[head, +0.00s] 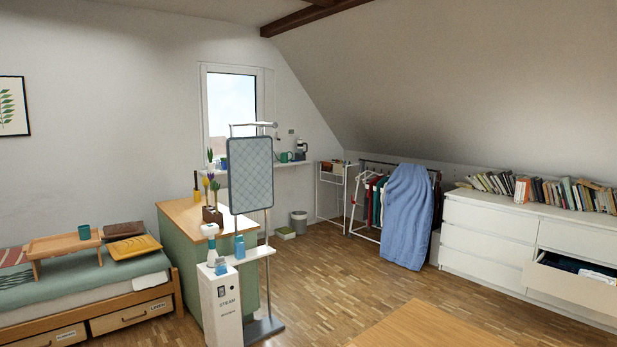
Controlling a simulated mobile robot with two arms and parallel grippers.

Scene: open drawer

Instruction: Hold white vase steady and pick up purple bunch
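Neither of my grippers shows in the head view. A small purple bunch (215,186) stands upright beside yellow blooms on the green-sided cabinet, near the board of the steamer stand. A dark brown wooden box or holder (212,215) is just below it; I cannot tell whether the stems are in a vase. I cannot make out a white vase for sure at this distance.
The green cabinet (184,252) has a wooden top. A white steamer (222,310) with a tall board (250,175) stands before it. A bed (90,300) is at left, a white dresser (490,250) with an open drawer (565,283) at right, and a wooden tabletop (430,328) in front. Parquet floor (330,270) is clear between.

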